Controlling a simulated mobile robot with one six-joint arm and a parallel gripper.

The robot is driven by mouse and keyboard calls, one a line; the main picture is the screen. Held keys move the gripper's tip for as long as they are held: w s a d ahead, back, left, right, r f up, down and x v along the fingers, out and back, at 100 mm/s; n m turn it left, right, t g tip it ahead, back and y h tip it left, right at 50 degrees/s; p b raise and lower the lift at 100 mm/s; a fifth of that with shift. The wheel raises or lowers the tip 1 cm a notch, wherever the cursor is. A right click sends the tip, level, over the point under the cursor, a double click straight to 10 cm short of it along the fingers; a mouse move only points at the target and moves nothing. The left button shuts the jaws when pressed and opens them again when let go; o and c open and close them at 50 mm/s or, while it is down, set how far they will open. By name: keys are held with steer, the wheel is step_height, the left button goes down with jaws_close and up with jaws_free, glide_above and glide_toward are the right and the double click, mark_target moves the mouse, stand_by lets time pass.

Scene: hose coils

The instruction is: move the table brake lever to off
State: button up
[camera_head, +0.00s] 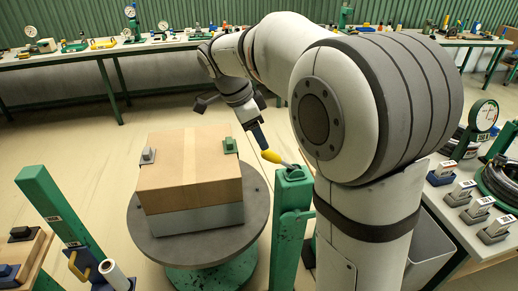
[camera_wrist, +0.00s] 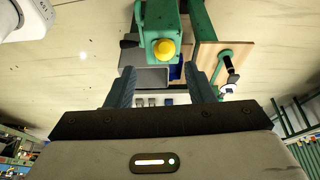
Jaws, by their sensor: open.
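The brake lever ends in a yellow knob (camera_head: 271,157) and leans up and left from the top of a green post (camera_head: 290,225) beside the turntable. In the wrist view the yellow knob (camera_wrist: 165,49) shows almost end-on in front of the green post (camera_wrist: 157,18). My gripper (camera_head: 262,144) is just above and left of the knob in the head view. In the wrist view my gripper (camera_wrist: 162,72) is open, with one finger on each side below the knob and nothing between them. Whether a finger touches the knob cannot be told. No on or off marking is readable.
A cardboard box (camera_head: 185,170) sits on the round grey turntable (camera_head: 150,240), close left of the post. A green upright (camera_head: 55,205) and a white roll (camera_head: 113,275) stand at the lower left. A bench (camera_head: 465,205) with several small blocks is at the right.

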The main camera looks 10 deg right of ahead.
mark_target(267, 153)
steer(key=shift+m, duration=0.4)
steer(key=x, duration=0.5)
steer(key=p+x, duration=0.1)
steer(key=x, duration=0.1)
steer(key=shift+w+f, duration=0.35)
steer(key=shift+f, duration=0.05)
jaws_close()
